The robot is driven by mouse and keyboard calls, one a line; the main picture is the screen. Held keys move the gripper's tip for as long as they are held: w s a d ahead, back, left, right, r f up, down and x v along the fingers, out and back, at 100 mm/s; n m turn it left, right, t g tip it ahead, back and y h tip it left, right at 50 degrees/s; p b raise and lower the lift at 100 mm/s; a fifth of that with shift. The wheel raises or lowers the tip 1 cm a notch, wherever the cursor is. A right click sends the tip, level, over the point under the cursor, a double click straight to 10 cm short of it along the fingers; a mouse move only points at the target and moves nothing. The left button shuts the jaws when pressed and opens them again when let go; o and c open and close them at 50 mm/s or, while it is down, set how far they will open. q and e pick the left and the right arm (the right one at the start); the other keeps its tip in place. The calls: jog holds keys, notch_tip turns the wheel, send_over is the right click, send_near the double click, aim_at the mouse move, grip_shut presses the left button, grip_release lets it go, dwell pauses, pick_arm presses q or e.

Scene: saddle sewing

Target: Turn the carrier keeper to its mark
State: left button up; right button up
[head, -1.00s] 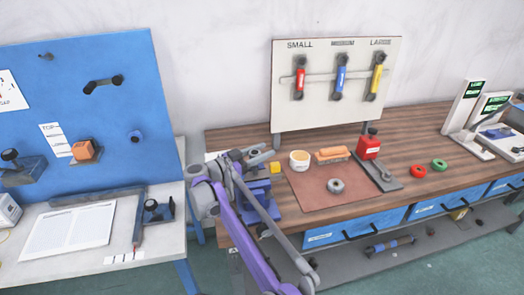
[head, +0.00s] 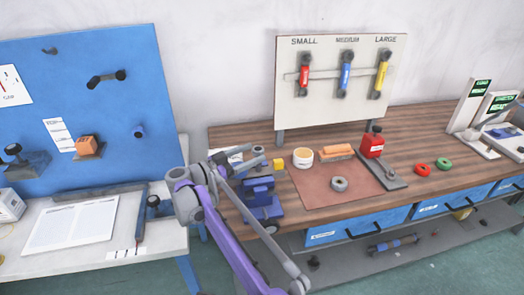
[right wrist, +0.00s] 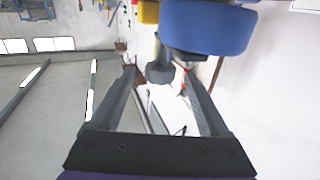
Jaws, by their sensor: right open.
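A blue fixture (head: 258,184) stands at the left end of the wooden bench, with a yellow block (head: 278,165) beside its top. In the right wrist view, a large blue round part (right wrist: 205,27) is close overhead, next to a yellow part (right wrist: 148,12). A dark knob (right wrist: 159,73) on a short stem shows below them. I cannot tell which part is the carrier keeper, and I see no mark. My right gripper (right wrist: 158,80) is open. The knob appears between its fingertips, with no contact visible.
The brown mat (head: 318,187) holds a grey ring (head: 339,184). A tool board (head: 335,105) rises at the back.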

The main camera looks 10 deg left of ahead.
jog(key=v, duration=0.5)
